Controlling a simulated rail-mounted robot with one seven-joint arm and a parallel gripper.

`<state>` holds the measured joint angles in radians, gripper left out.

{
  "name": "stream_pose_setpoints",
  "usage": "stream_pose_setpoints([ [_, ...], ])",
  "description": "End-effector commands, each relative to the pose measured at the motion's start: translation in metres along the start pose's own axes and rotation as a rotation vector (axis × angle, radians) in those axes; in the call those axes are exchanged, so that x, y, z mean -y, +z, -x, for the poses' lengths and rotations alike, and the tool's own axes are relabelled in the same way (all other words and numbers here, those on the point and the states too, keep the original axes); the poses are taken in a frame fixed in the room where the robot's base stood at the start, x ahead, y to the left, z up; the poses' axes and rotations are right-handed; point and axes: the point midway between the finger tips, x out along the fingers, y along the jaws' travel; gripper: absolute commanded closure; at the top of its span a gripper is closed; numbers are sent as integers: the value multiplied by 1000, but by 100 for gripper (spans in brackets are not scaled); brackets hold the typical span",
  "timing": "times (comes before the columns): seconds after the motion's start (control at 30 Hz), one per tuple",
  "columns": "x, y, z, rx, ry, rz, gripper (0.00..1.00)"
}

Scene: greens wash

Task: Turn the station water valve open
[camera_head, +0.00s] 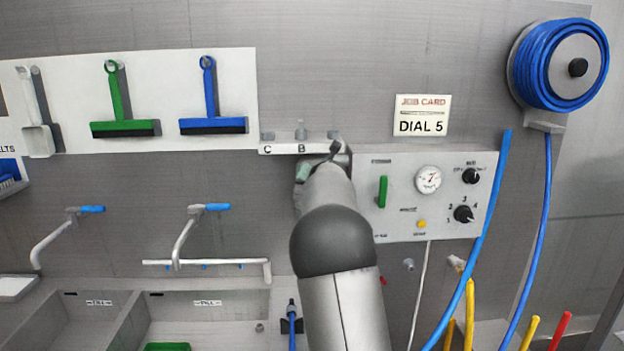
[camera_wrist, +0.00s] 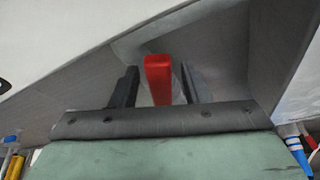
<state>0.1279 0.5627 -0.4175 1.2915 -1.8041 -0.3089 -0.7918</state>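A red handle (camera_wrist: 158,78), which looks like the valve's lever, stands between the two dark fingers of my gripper (camera_wrist: 158,70) in the wrist view. The fingers are apart, with a narrow gap on each side of the red handle, so my gripper is open around it and not clamped. How deep the handle sits between the fingers is hard to judge. In the head view my arm reaches up to the wall below the small lettered shelf and hides the red handle and most of my gripper.
A control panel (camera_head: 405,227) with a green lever (camera_head: 382,191), gauge and dials is right of my arm. A job card (camera_head: 421,115) reads "DIAL 5". A blue hose reel (camera_head: 540,65) hangs at upper right. Sinks and faucets (camera_head: 190,235) lie left.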

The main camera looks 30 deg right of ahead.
Motion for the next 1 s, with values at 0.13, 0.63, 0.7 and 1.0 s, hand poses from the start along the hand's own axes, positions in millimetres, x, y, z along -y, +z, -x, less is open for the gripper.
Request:
stream_pose_setpoints([
  [0.13, 0, 0, 3, 1, 0, 0, 58],
  [0.63, -1, 1, 107, 2, 3, -2, 58],
  [0.7, -1, 1, 124, 2, 4, -2, 58],
  [1.0, -1, 1, 169, 0, 1, -1, 58],
])
